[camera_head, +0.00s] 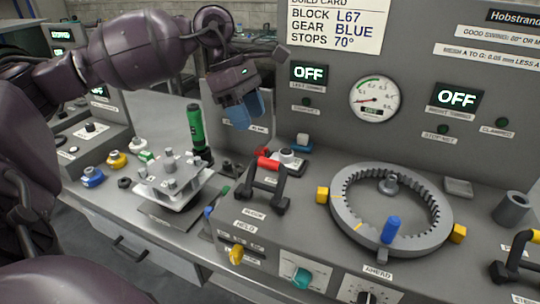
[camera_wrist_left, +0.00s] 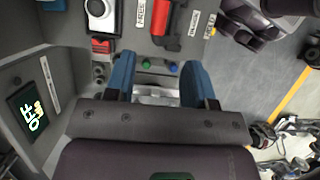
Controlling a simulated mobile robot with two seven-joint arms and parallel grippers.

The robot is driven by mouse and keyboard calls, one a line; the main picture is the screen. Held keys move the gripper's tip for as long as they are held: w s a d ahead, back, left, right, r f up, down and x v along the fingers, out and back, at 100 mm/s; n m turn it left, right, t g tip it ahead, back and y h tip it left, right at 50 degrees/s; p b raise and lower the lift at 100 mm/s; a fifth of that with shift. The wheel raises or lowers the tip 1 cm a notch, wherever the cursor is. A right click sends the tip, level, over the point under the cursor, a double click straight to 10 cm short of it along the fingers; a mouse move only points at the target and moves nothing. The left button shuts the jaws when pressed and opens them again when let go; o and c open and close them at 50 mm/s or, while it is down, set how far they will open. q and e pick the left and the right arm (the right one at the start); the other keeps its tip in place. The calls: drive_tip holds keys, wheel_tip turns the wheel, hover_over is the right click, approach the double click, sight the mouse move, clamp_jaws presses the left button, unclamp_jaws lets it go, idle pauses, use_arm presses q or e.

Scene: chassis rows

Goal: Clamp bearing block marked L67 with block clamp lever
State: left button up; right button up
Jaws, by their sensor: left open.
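My left gripper (camera_head: 245,115) has blue fingers, is open and points down above the bench, in front of the grey panel wall. In the left wrist view its fingers (camera_wrist_left: 155,85) stand apart with nothing clearly held between them. A black lever with a red grip (camera_head: 268,163) stands right of and below the gripper by a "BLOCK" label; the red grip also shows in the left wrist view (camera_wrist_left: 172,25). I cannot read L67 on any block. My right gripper is not in view.
The build card (camera_head: 335,20) reads block L67, gear blue, stops 70°. A green cylinder (camera_head: 195,128) stands left of the gripper. A metal fixture (camera_head: 172,180) and small coloured parts are further left. A large toothed ring (camera_head: 345,215) lies to the right.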

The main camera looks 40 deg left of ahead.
sight(267, 159)
use_arm(q)
drive_tip(key=b+x, duration=0.1)
drive_tip(key=x, duration=0.9)
drive_tip(key=shift+w+d+f, duration=0.1)
drive_tip(key=shift+d+f, duration=0.05)
clamp_jaws()
